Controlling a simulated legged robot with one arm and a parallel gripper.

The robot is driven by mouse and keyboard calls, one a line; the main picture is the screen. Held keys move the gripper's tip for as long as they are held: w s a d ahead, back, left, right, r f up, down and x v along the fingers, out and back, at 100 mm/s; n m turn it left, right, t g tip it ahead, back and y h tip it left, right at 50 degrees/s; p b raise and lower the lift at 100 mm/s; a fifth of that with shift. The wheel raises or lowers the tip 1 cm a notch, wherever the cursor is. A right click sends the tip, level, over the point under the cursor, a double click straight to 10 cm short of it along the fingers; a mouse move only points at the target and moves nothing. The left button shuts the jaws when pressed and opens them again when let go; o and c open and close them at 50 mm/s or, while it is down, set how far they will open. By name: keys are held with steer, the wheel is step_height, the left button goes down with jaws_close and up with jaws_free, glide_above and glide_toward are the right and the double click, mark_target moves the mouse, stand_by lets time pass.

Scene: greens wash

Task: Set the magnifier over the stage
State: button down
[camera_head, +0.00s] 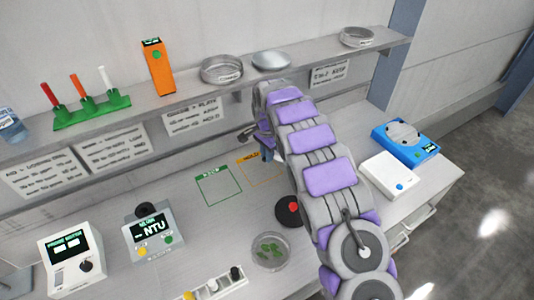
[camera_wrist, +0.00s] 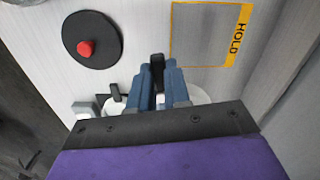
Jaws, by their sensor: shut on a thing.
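My gripper (camera_head: 268,153) is over the back of the bench, near the orange-outlined HOLD square. In the wrist view my gripper (camera_wrist: 160,78) has its blue fingers shut on a black handle (camera_wrist: 157,61), seemingly the magnifier's. A pale round part (camera_wrist: 197,97) shows behind the fingers, mostly hidden; I cannot tell whether it is the lens. A black disc with a red knob (camera_head: 291,207) lies on the bench, and it also shows in the wrist view (camera_wrist: 86,48). I cannot tell for sure which item is the stage.
A dish of green leaves (camera_head: 270,251) stands in front of the black disc. An NTU meter (camera_head: 153,240) stands to the left, and a blue scale (camera_head: 405,142) and a white box (camera_head: 390,175) to the right. A shelf (camera_head: 190,88) runs behind. The green-outlined square (camera_head: 219,187) is empty.

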steer(key=s+d+n, duration=0.4)
steer(key=d, duration=0.3)
steer(key=s+d+n, duration=0.3)
steer(key=s+d, duration=0.1)
steer(key=d, duration=0.4)
steer(key=w+d+n+p, duration=0.1)
steer(key=d+n, duration=0.3)
steer(key=d, duration=0.5)
steer(key=w+d+n, duration=0.3)
steer(key=d+n, duration=0.2)
steer(key=d, duration=0.4)
steer(key=shift+w+d+r+p, duration=0.15)
steer(key=shift+w+d+p, duration=0.25)
steer(key=shift+r, duration=0.1)
steer(key=c, duration=1.2)
jaws_free()
steer(key=shift+w, duration=0.15)
steer(key=shift+o, duration=0.6)
steer(key=shift+d+f, duration=0.15)
steer(key=shift+f, duration=0.05)
